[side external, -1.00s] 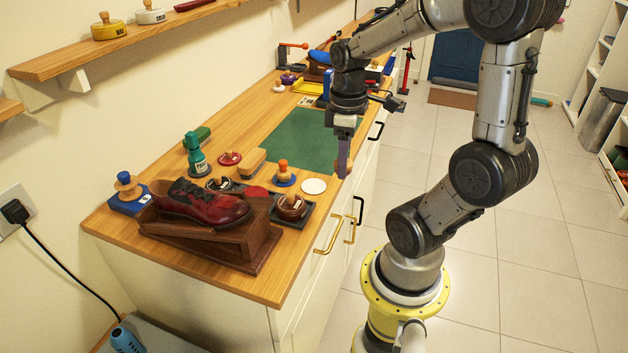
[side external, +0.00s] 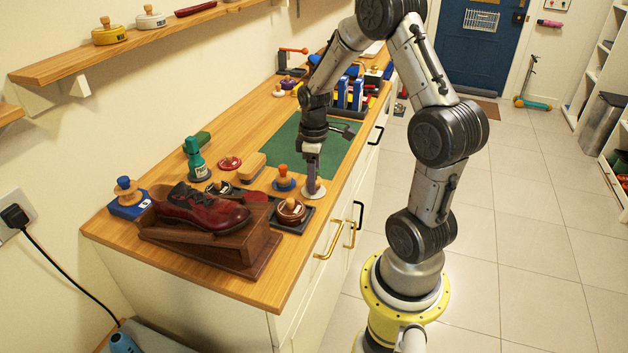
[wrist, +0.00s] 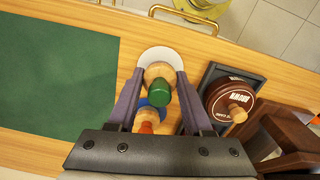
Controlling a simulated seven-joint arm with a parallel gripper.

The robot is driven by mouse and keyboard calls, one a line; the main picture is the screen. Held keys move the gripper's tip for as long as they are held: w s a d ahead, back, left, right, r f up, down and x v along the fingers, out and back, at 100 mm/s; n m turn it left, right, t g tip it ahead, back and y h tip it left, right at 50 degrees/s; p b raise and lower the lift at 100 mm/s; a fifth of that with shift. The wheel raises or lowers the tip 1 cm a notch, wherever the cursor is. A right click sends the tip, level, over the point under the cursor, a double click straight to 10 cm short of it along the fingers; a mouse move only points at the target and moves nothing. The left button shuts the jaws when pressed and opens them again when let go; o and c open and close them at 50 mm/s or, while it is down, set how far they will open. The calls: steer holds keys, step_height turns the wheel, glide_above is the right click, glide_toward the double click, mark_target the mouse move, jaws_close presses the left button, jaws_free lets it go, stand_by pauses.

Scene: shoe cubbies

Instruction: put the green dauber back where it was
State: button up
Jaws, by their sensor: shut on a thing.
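My gripper (side external: 313,182) is low over the counter at the round white disc (side external: 319,194). In the wrist view my gripper (wrist: 160,78) is shut on the green dauber (wrist: 160,97), which has a green knob and a pale wooden body. The white disc (wrist: 164,53) shows around the far side of the dauber. The fingers hide the dauber in the side view, and I cannot tell if its base touches the disc. An orange-topped dauber (side external: 283,171) stands on a blue disc (side external: 284,185), just left of my gripper.
A brown polish tin (side external: 291,211) sits on a dark tray right beside the disc in the wrist view. A red shoe (side external: 205,211) rests on a wooden stand (side external: 210,243). A wooden brush (side external: 251,166) and a green bottle (side external: 196,162) stand behind. The green mat (side external: 330,140) has free room.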

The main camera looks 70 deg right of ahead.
steer(key=shift+f, duration=0.45)
steer(key=shift+f, duration=0.15)
steer(key=o, duration=1.2)
